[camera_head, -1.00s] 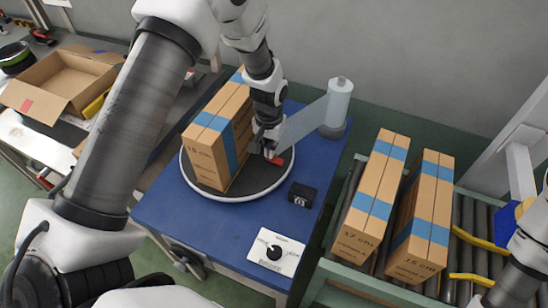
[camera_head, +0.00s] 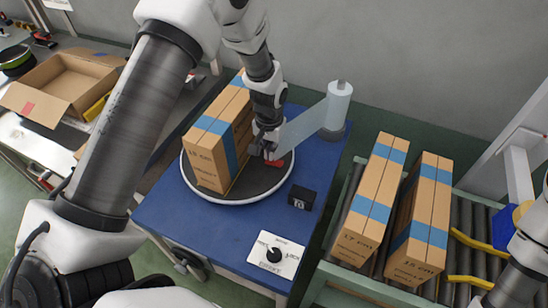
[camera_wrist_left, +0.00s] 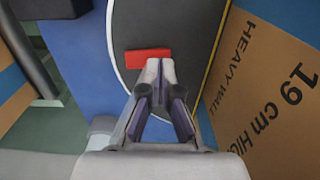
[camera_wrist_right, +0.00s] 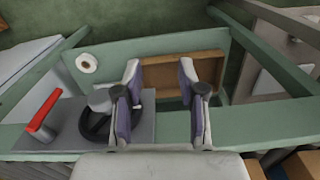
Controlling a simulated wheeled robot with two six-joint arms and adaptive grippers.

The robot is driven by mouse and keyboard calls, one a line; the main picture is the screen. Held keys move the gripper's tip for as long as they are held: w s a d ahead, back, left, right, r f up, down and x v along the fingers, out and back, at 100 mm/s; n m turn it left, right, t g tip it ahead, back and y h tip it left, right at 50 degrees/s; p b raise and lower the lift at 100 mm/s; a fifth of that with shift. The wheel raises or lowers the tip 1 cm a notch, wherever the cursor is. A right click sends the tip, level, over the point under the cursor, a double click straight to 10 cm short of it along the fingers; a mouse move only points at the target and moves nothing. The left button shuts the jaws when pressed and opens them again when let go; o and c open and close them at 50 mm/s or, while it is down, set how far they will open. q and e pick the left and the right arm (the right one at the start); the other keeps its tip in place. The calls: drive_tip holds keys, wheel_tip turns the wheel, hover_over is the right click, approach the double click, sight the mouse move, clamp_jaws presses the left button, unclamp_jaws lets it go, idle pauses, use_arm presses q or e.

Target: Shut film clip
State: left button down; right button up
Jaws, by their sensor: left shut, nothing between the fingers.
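A small red clip (camera_head: 276,163) lies at the edge of the dark round turntable (camera_head: 262,190), beside a tall brown carton with blue tape (camera_head: 208,160). It also shows in the left wrist view (camera_wrist_left: 148,56). Clear film (camera_head: 302,124) runs from an upright roll (camera_head: 339,104) toward the carton near the clip. My left gripper (camera_head: 268,156) is shut and empty, its tips close by the clip; I cannot tell whether they touch it. My right gripper (camera_wrist_right: 160,72) is open and empty, away from the turntable.
A small black box (camera_head: 301,197) and a white panel with a dark knob (camera_head: 275,255) sit on the blue table (camera_head: 165,215). Two taped cartons (camera_head: 370,205) stand on the roller conveyor (camera_head: 476,222) at right. An open carton (camera_head: 65,85) is at left.

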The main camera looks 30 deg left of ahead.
use_arm(q)
wheel_tip(320, 180, up, 6)
drive_tip(key=p, duration=0.4)
drive_tip(key=shift+f, duration=0.15)
drive_tip(key=shift+f, duration=0.1)
